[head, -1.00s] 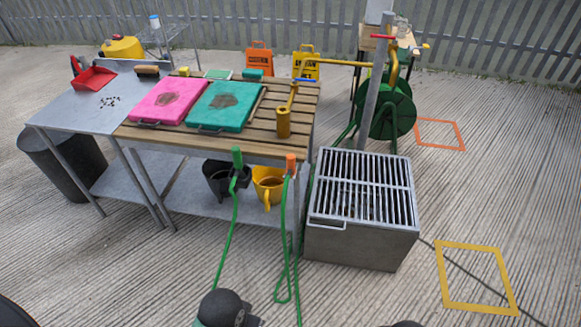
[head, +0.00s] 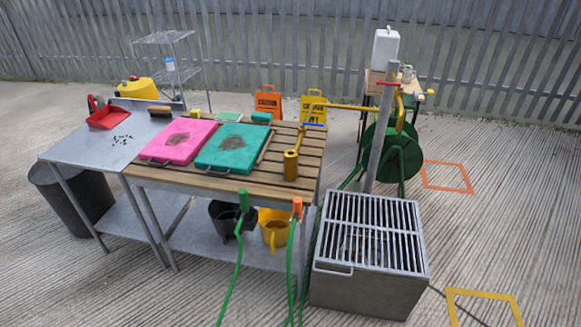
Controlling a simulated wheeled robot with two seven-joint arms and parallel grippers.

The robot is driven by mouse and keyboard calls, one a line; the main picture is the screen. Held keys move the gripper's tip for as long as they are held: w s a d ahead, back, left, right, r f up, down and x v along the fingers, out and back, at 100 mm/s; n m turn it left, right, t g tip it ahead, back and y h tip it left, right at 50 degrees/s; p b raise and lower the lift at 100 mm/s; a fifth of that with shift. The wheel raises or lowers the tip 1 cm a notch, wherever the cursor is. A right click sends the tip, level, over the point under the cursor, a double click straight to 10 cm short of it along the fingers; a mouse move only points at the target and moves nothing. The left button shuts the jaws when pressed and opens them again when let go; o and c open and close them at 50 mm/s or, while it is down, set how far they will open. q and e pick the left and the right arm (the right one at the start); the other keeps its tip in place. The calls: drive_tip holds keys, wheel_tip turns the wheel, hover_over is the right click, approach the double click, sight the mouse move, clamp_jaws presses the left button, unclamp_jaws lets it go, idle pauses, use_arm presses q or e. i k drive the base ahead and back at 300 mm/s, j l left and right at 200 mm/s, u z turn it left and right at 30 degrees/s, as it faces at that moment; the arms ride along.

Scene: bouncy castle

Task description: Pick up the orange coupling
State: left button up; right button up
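The orange coupling (head: 297,206) is at the upper end of a green hose, at the front right corner of the wooden slatted table (head: 150,172). The hose hangs down from it in front of the table leg. A similar green coupling (head: 244,199) on another green hose is to its left, at the table's front edge. Neither of my grippers shows in the head view, so I cannot see how they stand.
A metal grated box (head: 368,285) stands on the ground right of the coupling. Black (head: 225,219) and yellow (head: 273,229) jugs sit below the table. Pink (head: 178,141) and teal (head: 232,148) boards and a brass-coloured cylinder (head: 291,166) are on top.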

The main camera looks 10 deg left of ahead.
sight(297, 213)
drive_tip(key=i+l, duration=0.8)
